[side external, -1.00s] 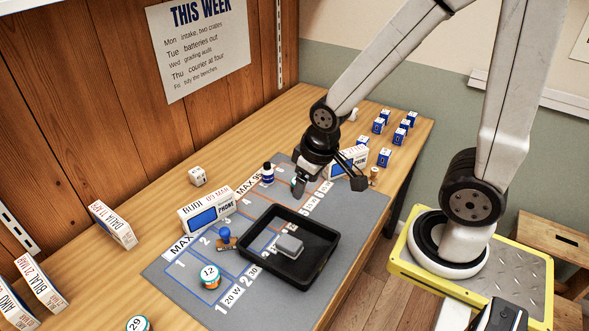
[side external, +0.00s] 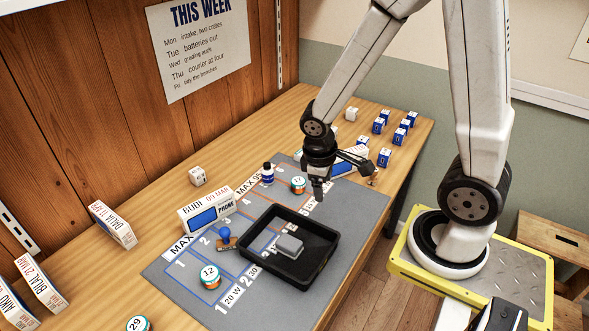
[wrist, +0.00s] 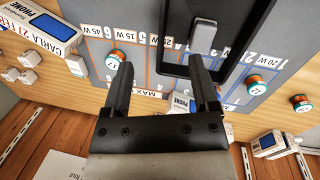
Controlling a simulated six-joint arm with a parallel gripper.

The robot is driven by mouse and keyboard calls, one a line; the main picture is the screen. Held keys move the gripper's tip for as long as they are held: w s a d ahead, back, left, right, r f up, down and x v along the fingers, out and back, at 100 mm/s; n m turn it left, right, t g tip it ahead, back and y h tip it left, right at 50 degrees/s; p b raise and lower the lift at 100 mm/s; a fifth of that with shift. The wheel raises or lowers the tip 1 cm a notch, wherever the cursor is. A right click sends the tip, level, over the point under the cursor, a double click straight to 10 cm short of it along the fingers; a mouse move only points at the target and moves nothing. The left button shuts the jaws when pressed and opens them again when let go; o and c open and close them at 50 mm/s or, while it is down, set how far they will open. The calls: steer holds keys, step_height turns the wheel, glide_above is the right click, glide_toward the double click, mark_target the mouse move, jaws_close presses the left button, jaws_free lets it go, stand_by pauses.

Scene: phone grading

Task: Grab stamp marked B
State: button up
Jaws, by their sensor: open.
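A stamp (side external: 224,234) with a round blue knob and a brown base stands on the grey mat, left of the black tray, in the side view. I cannot read a letter on it. A small brown-and-pale item (side external: 374,174), perhaps another stamp, is partly hidden at the mat's far right. My gripper (side external: 343,182) is open and empty above the mat's far part, well away from the blue-knobbed stamp. In the wrist view my gripper (wrist: 162,77) shows two spread fingers with nothing held. I cannot make out a stamp there.
The black tray (side external: 333,240) holds a grey block (side external: 290,245). Several blue cubes (side external: 384,157) are at the far right.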

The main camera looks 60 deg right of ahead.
steer(key=d+f+n+g+h, duration=0.1)
steer(key=d+f+n+h, duration=0.2)
steer(key=d, duration=0.5)
steer(key=s+d+f+n+g+h, duration=0.1)
steer(key=d+f+n+h, duration=0.3)
steer(key=d+f+n, duration=0.1)
steer(key=s+d+f+n+g+h, duration=0.1)
steer(key=d+f+n+h, duration=0.2)
steer(key=d, duration=0.7)
steer(key=shift+d+f+n+h, duration=0.15)
steer(key=shift+d+f+n, duration=0.05)
steer(key=shift+f, duration=0.45)
steer(key=shift+d+f+n+h, duration=0.15)
steer(key=shift+f+n, duration=0.05)
steer(key=shift+f, duration=0.4)
steer(key=shift+w+d+f+n+h, duration=0.15)
steer(key=shift+d+f+n+h, duration=0.15)
steer(key=shift+d+f+n, duration=0.1)
steer(key=shift+x, duration=1.25)
steer(key=shift+d, duration=0.1)
steer(key=shift+x, duration=2.45)
jaws_close()
